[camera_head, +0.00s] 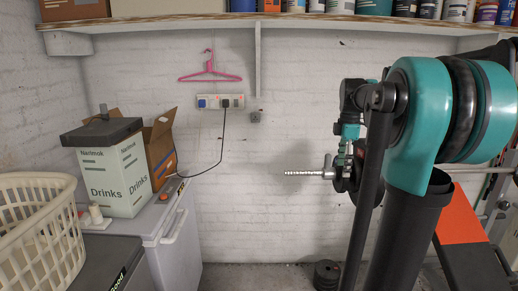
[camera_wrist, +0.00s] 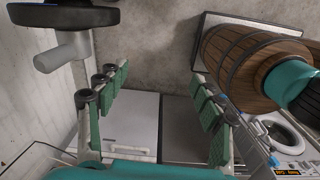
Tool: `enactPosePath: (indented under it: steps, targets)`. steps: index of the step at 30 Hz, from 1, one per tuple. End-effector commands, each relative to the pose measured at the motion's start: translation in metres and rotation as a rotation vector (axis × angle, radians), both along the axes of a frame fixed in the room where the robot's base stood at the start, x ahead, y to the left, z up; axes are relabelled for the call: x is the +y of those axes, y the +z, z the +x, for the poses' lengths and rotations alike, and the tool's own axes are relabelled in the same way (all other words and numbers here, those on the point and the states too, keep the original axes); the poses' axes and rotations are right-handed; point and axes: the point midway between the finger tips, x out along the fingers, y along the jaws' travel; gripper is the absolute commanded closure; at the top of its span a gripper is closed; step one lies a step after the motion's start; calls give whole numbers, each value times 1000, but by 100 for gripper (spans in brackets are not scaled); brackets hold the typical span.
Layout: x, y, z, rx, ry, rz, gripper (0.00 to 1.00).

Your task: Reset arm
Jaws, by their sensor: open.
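My gripper (camera_wrist: 158,112) shows in the wrist view, with its green-padded fingers spread wide apart at left and right. Nothing is between the fingers. In the head view, my teal and black arm stands at the right, in front of the brick wall. Small teal parts of the arm's far end (camera_head: 350,130) show there, but the fingers cannot be made out clearly.
A metal bar end (camera_head: 308,173) juts left beside the arm; a dark weight plate (camera_wrist: 62,15) is close in the wrist view. A shelf (camera_head: 200,21) runs overhead. A basket (camera_head: 35,225), drinks box (camera_head: 118,180) and white chest (camera_head: 178,245) stand left. A barrel (camera_wrist: 240,55) appears right.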

Motion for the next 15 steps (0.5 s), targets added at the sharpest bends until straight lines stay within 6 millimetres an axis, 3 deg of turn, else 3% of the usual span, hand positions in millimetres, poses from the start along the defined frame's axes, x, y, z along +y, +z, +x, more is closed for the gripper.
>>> enactPosePath:
  steps: [8, 15]
  targets:
    - [17, -38, -17, -48, -189, 3, 34]
    - [40, -95, -49, -116, -471, 26, 34]
